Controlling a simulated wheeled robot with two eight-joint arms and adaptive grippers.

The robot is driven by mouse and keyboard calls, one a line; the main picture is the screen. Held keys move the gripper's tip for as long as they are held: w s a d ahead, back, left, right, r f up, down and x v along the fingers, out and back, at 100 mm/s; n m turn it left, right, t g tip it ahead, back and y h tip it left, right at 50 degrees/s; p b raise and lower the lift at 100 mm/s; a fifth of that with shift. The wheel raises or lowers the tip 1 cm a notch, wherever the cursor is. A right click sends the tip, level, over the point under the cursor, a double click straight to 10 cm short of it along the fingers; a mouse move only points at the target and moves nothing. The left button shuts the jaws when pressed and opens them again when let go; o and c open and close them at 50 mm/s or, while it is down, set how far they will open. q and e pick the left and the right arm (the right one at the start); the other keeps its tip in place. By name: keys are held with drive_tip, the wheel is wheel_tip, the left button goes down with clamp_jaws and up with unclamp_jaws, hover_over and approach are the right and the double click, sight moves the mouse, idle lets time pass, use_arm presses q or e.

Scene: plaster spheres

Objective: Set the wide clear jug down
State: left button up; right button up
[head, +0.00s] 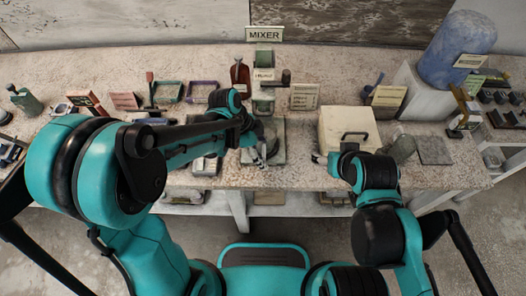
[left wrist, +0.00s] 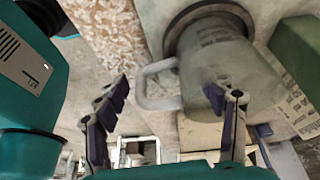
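The wide clear jug (left wrist: 225,65) is see-through grey, with a loop handle (left wrist: 155,88) on its left in the left wrist view. Its far end lies against a dark round ring (left wrist: 190,28) on a pale base. In the head view the jug is mostly hidden behind my left arm. My left gripper (left wrist: 170,108) is open, its fingers wide apart. The handle shows between them, and the right finger overlaps the jug's body. In the head view the left gripper (head: 262,158) is at the table's front edge. My right gripper (head: 321,159) is small and partly hidden beside a pale box.
The pale box (head: 346,128) with a dark handle stands right of the mixer area. A brown bottle (head: 240,75) and the MIXER sign (head: 264,34) are behind. A blue drum (head: 457,50) stands back right. Small trays and signs crowd the left of the table.

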use_arm(q)
drive_tip(key=shift+r, duration=0.1)
drive_tip(key=shift+a+r, duration=0.1)
drive_tip(key=shift+r, duration=0.25)
drive_tip(key=p+v, duration=0.4)
drive_tip(key=v, duration=0.7)
drive_tip(key=s+a+r+n+t+y, duration=0.4)
drive_tip(key=s+a+n+t, duration=0.3)
drive_tip(key=a+n, duration=0.6)
drive_tip(key=s+r+n, duration=0.1)
drive_tip(key=n, duration=0.3)
drive_tip(key=shift+s+n+t, duration=0.2)
drive_tip(key=shift+n+t, duration=0.1)
drive_tip(key=shift+n, duration=0.1)
drive_tip(key=shift+d, duration=0.1)
wheel_tip(320, 180, down, 3)
drive_tip(key=shift+r+b, duration=0.15)
drive_tip(key=shift+b, duration=1)
